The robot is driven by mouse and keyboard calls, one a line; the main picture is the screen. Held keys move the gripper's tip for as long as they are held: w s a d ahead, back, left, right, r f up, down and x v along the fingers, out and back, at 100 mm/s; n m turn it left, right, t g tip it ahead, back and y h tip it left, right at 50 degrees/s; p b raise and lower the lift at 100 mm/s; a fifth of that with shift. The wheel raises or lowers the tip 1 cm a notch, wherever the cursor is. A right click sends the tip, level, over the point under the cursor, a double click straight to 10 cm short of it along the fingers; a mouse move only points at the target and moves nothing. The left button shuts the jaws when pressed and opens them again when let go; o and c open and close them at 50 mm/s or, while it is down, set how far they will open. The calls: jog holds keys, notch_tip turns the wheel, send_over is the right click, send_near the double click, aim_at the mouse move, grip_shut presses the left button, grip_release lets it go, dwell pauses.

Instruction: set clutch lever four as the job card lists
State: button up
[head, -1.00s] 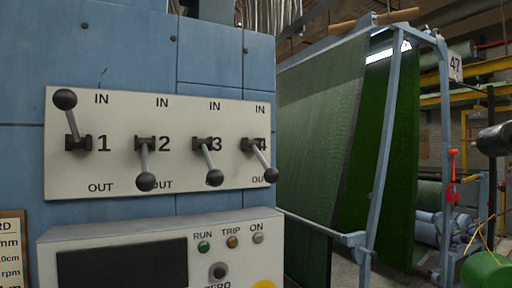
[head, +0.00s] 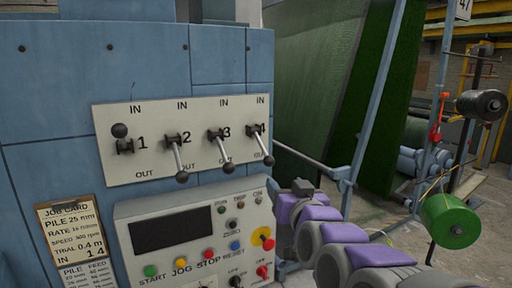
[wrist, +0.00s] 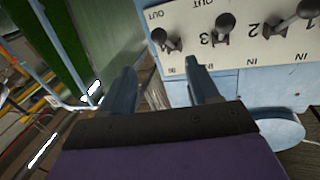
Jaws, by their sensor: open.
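Clutch lever four (head: 264,145) is at the right end of the white lever panel (head: 150,168). It points down toward OUT, as do lever two (head: 179,161) and lever three (head: 223,148). Lever one (head: 122,137) points up toward IN. The job card (head: 70,232) at lower left ends with a line reading IN 1 4. In the wrist view the panel is upside down, and lever four (wrist: 163,40) lies beyond the fingertips. My gripper (wrist: 160,76) is open and empty, apart from the levers. My purple arm fills the lower right of the head view.
Below the levers a control box (head: 190,225) juts out, with a dark display, coloured buttons and a red-yellow knob. Right of the cabinet stand a blue frame rail (head: 372,95) and hanging green turf (head: 400,90). A green roll (head: 448,220) is at far right.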

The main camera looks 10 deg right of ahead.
aim_at(269, 162)
jog(key=w+p, duration=0.1)
jog(key=w, duration=0.5)
jog(key=w+p, duration=0.1)
jog(key=w, duration=0.4)
jog(key=w+a+p, duration=0.1)
jog(key=w, duration=0.5)
jog(key=shift+w+r, duration=0.1)
jog(key=shift+w, duration=0.2)
grip_shut()
dwell(0.3)
